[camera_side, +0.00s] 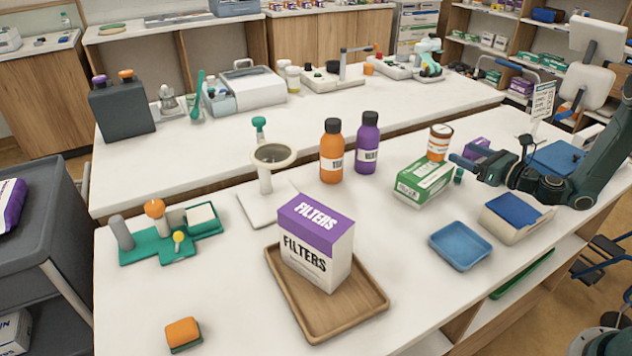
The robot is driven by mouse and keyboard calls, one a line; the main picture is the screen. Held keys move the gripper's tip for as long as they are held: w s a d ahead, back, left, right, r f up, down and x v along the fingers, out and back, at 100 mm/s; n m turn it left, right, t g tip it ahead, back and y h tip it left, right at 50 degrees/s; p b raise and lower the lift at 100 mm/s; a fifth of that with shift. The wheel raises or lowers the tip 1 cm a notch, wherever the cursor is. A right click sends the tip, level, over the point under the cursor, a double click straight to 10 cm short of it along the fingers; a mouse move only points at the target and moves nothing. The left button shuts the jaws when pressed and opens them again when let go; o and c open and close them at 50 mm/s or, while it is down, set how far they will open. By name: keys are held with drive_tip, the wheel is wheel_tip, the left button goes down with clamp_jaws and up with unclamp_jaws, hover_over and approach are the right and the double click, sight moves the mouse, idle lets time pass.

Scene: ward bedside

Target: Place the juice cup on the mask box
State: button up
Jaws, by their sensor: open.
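The juice cup (439,143), orange with a pale label band and a dark rim, is upright at the far end of the green-and-white mask box (424,184). Its base overlaps the box's far top edge in the picture and appears to rest on it; the exact contact is hard to tell. The box lies flat on the white table. My gripper (459,167) is just right of the cup and box, reaching in from the right with its fingers apart. Nothing shows between the fingers, and the cup appears clear of them.
Orange (332,152) and purple (367,144) bottles stand left of the cup. A purple item (476,150) is behind my gripper. A filters box (316,242) stands on a wooden tray (345,329).

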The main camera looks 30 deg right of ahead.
drive_tip(key=s+a+r+n+g+y, duration=0.2)
drive_tip(key=s+a+r+n+g, duration=0.3)
drive_tip(key=a+n, duration=0.55)
drive_tip(key=s+a+r+n+g+y, duration=0.1)
drive_tip(key=a+r+n+g+y, duration=0.15)
drive_tip(key=a+r+n, duration=0.6)
drive_tip(key=s+r+n+g+h, duration=0.2)
drive_tip(key=s+n, duration=0.5)
drive_tip(key=s, duration=0.6)
drive_tip(key=s+r+n+g+h, duration=0.2)
drive_tip(key=s+n+h, duration=0.3)
drive_tip(key=s, duration=0.8)
drive_tip(key=r+n, duration=0.1)
drive_tip(key=n, duration=0.2)
drive_tip(key=shift+a+r, duration=0.2)
drive_tip(key=shift+r, duration=0.15)
